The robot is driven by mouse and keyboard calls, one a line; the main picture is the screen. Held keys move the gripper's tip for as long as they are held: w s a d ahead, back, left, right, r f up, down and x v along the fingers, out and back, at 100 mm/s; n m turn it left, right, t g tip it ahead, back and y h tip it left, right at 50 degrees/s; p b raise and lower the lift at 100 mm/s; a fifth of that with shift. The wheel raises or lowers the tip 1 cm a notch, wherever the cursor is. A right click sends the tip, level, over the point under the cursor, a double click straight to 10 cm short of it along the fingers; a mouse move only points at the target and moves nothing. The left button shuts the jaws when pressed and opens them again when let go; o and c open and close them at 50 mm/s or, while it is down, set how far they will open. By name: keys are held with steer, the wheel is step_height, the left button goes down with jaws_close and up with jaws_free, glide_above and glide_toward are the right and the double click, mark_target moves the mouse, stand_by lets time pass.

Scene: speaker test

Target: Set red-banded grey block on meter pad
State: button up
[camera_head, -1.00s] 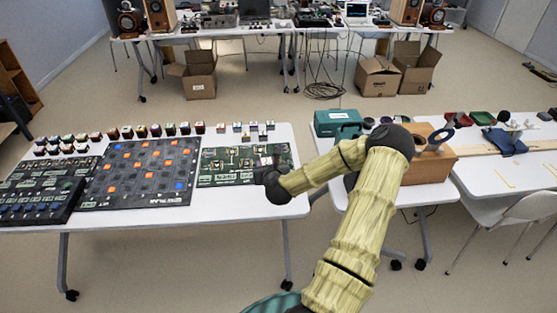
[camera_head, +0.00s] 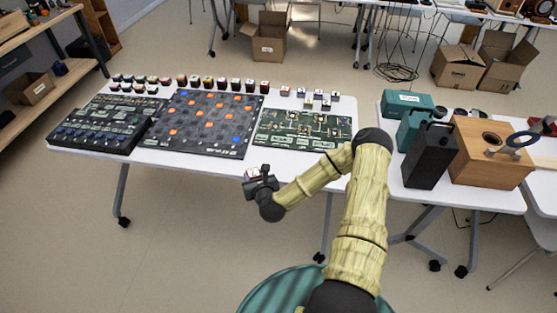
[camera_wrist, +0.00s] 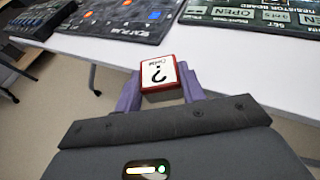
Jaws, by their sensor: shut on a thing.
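My gripper (camera_head: 258,178) is shut on a small block (camera_wrist: 160,72) with a red band and a white top marked with a "?" and small lettering. In the wrist view the block sits between the purple fingers. The block also shows in the head view (camera_head: 252,173), just off the white table's front edge. The green circuit board (camera_head: 303,129) lies behind and to the right of my gripper, with pale marked spots. I cannot tell which spot is the meter pad; labels are too small to read.
The white table (camera_head: 200,162) also bears a black grid board (camera_head: 205,123) with orange and blue squares and a dark console (camera_head: 103,122). Several small blocks line its back edge. At right, a second table holds a dark case (camera_head: 428,157) and a wooden box (camera_head: 490,165).

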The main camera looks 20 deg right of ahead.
step_height(320, 180, down, 9)
steer(key=a+b, duration=0.2)
steer(key=b, duration=0.4)
steer(key=shift+s+b, duration=0.2)
steer(key=shift+b, duration=0.15)
steer(key=shift+r, duration=0.1)
steer(key=shift+d, duration=0.1)
